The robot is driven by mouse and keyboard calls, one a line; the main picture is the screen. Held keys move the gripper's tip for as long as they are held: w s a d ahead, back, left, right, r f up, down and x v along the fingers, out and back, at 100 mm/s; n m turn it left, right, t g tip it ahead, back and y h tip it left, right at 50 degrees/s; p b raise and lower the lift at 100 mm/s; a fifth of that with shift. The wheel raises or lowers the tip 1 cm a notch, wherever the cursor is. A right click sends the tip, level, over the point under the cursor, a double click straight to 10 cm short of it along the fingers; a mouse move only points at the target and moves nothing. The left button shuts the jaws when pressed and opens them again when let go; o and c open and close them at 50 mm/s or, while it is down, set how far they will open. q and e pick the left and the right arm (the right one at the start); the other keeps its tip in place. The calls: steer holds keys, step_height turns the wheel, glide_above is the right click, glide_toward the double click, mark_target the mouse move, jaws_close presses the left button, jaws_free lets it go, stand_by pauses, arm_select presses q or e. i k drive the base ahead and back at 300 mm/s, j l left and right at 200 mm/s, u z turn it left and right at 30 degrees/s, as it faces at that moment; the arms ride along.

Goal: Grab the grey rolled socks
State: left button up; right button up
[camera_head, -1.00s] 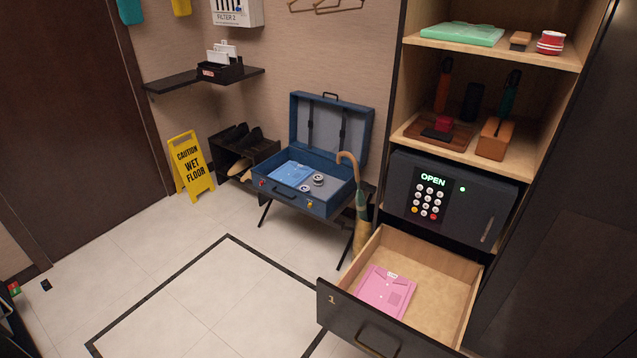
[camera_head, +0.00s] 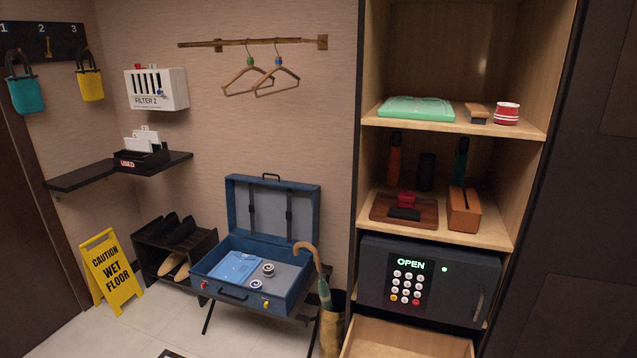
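Two small round grey-and-white rolls lie in the open blue suitcase (camera_head: 235,295). They look like rolled socks. One roll (camera_head: 268,269) is farther back and the other roll (camera_head: 257,284) is nearer the front wall. A folded light blue garment (camera_head: 236,266) lies beside them on the left. The suitcase lid (camera_head: 272,207) stands upright behind. Neither of my grippers is in view.
A cane and umbrella stand (camera_head: 331,327) is right of the suitcase. The safe (camera_head: 463,290), reading OPEN, sits above a pulled-out drawer (camera_head: 400,340). A red-and-white roll (camera_head: 507,114) is on the top shelf. A yellow wet-floor sign (camera_head: 111,273) stands left.

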mark_target(268, 269)
steer(key=i+j+z, duration=0.1)
steer(key=i+j, duration=0.15)
steer(key=j, duration=0.2)
steer(key=i+j+z, duration=0.15)
steer(key=j, duration=0.3)
steer(key=i+j+z, duration=0.1)
steer(key=i+j, duration=0.15)
steer(key=j, duration=0.2)
steer(key=i+j+z, duration=0.1)
steer(key=j, duration=0.4)
steer(key=i+j+z, duration=0.1)
steer(key=i+j, duration=0.15)
steer(key=j, duration=0.25)
steer(key=i+j+z, duration=0.15)
steer(key=j, duration=0.35)
steer(key=i+j+z, duration=0.1)
steer(key=j, duration=0.45)
steer(key=i+j+z, duration=0.1)
steer(key=j, duration=0.45)
steer(key=i+j, duration=0.15)
steer(key=j, duration=0.35)
steer(key=i+j+z, duration=0.1)
steer(key=j, duration=0.35)
steer(key=i+j+z, duration=0.1)
steer(key=j, duration=0.4)
steer(key=i+j, duration=0.15)
steer(key=j, duration=0.35)
